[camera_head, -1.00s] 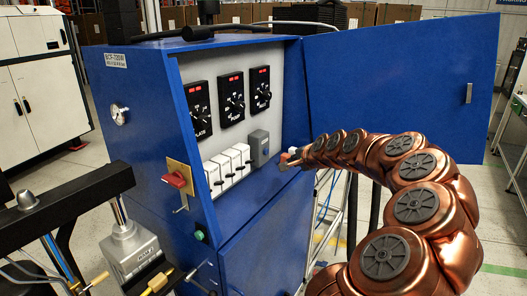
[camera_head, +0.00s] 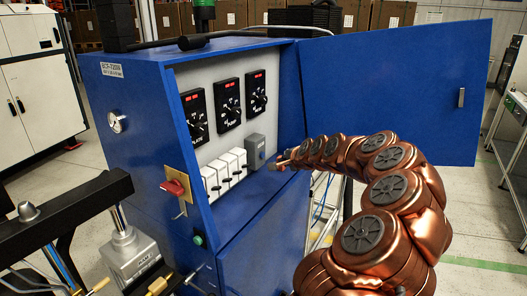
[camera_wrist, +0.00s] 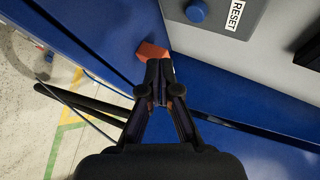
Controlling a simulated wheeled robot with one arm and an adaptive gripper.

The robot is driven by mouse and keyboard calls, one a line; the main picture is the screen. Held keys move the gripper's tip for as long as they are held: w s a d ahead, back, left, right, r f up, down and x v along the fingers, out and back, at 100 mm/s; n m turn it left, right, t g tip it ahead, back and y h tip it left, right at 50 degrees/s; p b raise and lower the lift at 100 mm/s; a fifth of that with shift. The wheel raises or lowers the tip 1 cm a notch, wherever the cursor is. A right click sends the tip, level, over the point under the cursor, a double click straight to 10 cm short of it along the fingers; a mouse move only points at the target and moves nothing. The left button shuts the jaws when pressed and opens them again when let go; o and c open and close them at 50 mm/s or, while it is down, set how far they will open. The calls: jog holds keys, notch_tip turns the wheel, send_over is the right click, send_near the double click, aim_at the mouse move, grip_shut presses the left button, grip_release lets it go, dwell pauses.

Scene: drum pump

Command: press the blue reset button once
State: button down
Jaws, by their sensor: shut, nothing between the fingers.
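The blue reset button (camera_wrist: 197,11) is a round knob on a grey box, beside a white RESET label (camera_wrist: 235,16), near the top of the wrist view. In the head view the grey box (camera_head: 254,147) sits on the cabinet's pale panel, and the small blue button (camera_head: 262,154) shows on it. My gripper (camera_wrist: 160,66) is shut and empty, its tips below and left of the button in the wrist view, apart from it. In the head view my gripper (camera_head: 274,167) is small, just right of and below the grey box.
An orange-red block (camera_wrist: 150,51) lies right by my fingertips; contact is unclear. The open blue door (camera_head: 395,90) stands right of the panel. White switches (camera_head: 224,172) line the panel left of the grey box. A red rotary handle (camera_head: 174,187) is on the cabinet's corner.

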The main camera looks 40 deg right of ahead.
aim_at(262, 155)
jog(key=shift+w+a+p, duration=0.2)
jog(key=shift+w+a, duration=0.05)
jog(key=shift+w, duration=0.5)
jog(key=shift+w+a+p, duration=0.2)
jog(key=shift+w+p, duration=0.05)
jog(key=shift+w, duration=0.55)
jog(key=shift+w+a+p, duration=0.2)
jog(key=shift+w+a, duration=0.05)
jog(key=shift+w, duration=0.5)
jog(key=shift+w, duration=0.1)
jog(key=shift+w+a, duration=0.1)
jog(key=shift+w, duration=0.2)
jog(key=shift+w+a, duration=0.15)
jog(key=shift+w, duration=0.3)
dwell(0.6)
jog(key=shift+s, duration=0.15)
jog(key=shift+s+d+b, duration=0.25)
jog(key=shift+s+b, duration=0.4)
jog(key=shift+s, duration=0.05)
jog(key=shift+s, duration=0.1)
